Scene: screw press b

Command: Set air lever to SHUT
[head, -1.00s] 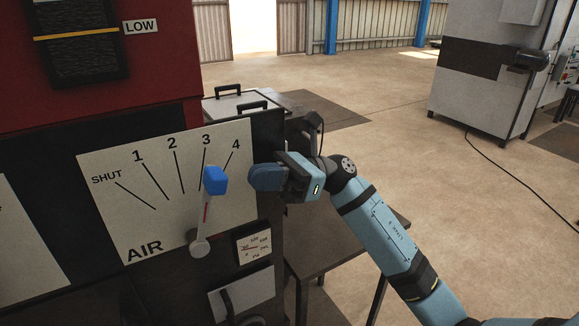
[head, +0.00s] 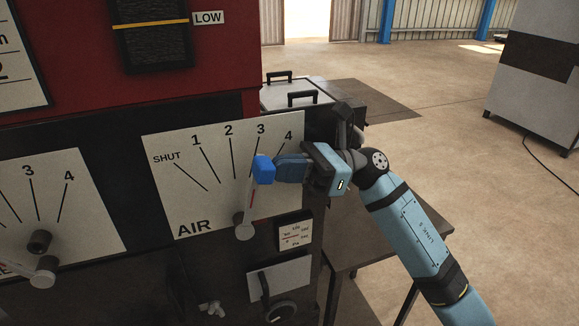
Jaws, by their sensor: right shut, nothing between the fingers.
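The air lever (head: 250,203) is a pale arm with a blue knob (head: 263,169) on top, pivoting low on the white AIR scale plate (head: 190,205). The plate reads SHUT, 1, 2, 3, 4 from left to right. The knob stands near the 3 line, tilted slightly right of upright; SHUT is at the plate's far left. My right gripper (head: 279,168) is shut and empty, its fingertips against or very close to the knob's right side. Real contact is hard to tell. My left gripper is not in view.
A second scale with a lever (head: 43,276) stands at lower left. A small label plate (head: 295,233) and a handle (head: 280,310) sit below the AIR plate. A dark table (head: 365,235) stands to the right. Open floor lies beyond.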

